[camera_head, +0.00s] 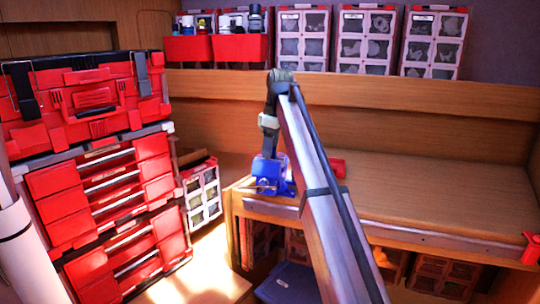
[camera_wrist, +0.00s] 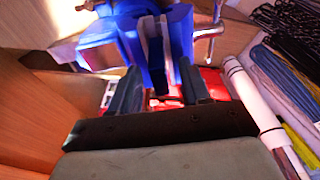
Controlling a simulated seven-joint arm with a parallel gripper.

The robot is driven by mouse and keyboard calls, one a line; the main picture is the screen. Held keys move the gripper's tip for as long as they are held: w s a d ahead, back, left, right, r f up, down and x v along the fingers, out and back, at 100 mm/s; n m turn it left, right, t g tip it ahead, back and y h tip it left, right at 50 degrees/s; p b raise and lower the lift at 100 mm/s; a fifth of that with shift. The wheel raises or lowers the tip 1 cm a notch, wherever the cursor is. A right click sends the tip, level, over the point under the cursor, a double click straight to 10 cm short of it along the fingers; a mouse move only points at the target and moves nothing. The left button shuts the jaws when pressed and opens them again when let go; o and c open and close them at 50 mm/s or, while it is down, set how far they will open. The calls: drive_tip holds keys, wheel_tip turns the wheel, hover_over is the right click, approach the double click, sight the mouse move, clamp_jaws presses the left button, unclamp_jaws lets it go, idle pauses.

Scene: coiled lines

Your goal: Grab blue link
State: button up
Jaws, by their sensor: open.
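No blue link can be told for certain. A blue vise (camera_head: 272,178) sits at the left front corner of the workbench in the head view. The same blue body with metal bars fills the top of the wrist view (camera_wrist: 155,45). A blue length of line (camera_wrist: 284,72) lies among bundled lines at the right of the wrist view. My gripper (camera_wrist: 160,86) is open, its two dark fingers apart, with the blue vise body beyond and between them. In the head view my gripper is just above the vise, its fingertips hard to make out. Contact cannot be told.
Coiled black line (camera_wrist: 295,22), a white roll (camera_wrist: 247,92) and yellow line (camera_wrist: 301,146) lie at the wrist view's right. A red object (camera_head: 337,168) is right of the vise. Red toolboxes (camera_head: 95,115) stand left. The bench top (camera_head: 440,195) is clear to the right.

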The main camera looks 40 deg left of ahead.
drive_tip(key=shift+f, duration=0.15)
clamp_jaws()
idle(0.4)
